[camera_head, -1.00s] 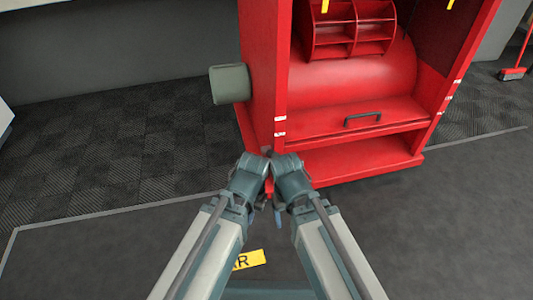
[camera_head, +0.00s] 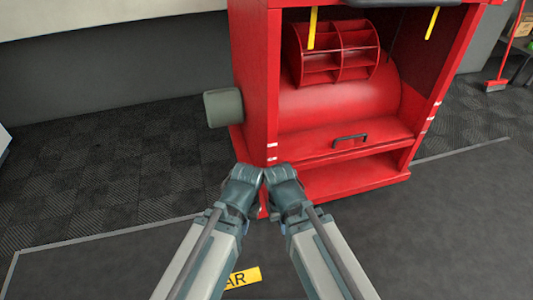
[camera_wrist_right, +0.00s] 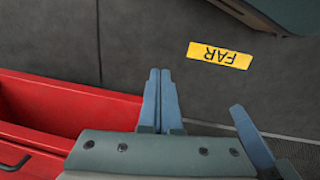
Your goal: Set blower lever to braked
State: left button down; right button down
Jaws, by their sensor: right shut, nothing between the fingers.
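The red blower unit (camera_head: 252,90) stands ahead, with a red vaned wheel (camera_head: 335,50) above a rounded red housing (camera_head: 345,105). I cannot make out a lever marked as the blower's or its setting. Two yellow bars, left (camera_head: 313,28) and right (camera_head: 433,22), hang in its upper opening. In the right wrist view my right gripper (camera_wrist_right: 161,72) is shut and empty, above the grey floor beside the red base. A blue finger (camera_wrist_right: 252,135), seemingly of my left gripper, shows beside it. In the head view both arms meet low before the unit, hiding their fingertips.
A grey-green block (camera_head: 223,107) sticks out of the unit's left side. A black handle (camera_head: 350,140) is on its lower front. A yellow floor label (camera_head: 243,277) lies below my arms. A red broom (camera_head: 497,84) stands far right.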

notch_tip(320, 180, up, 15)
jog(key=w+p, duration=0.2)
jog(key=p, duration=1.1)
jog(key=w+a+r+y+p, duration=0.1)
jog(key=w+r+p, duration=0.1)
jog(key=w, duration=0.3)
jog(key=w+a+r+m+y+p, duration=0.1)
jog(key=w+r+p, duration=0.1)
jog(key=w, duration=0.4)
jog(key=w+a+r+m+t+y+p, duration=0.1)
jog(key=w+r+p, duration=0.1)
jog(key=w, duration=0.4)
jog(key=shift+r, duration=0.15)
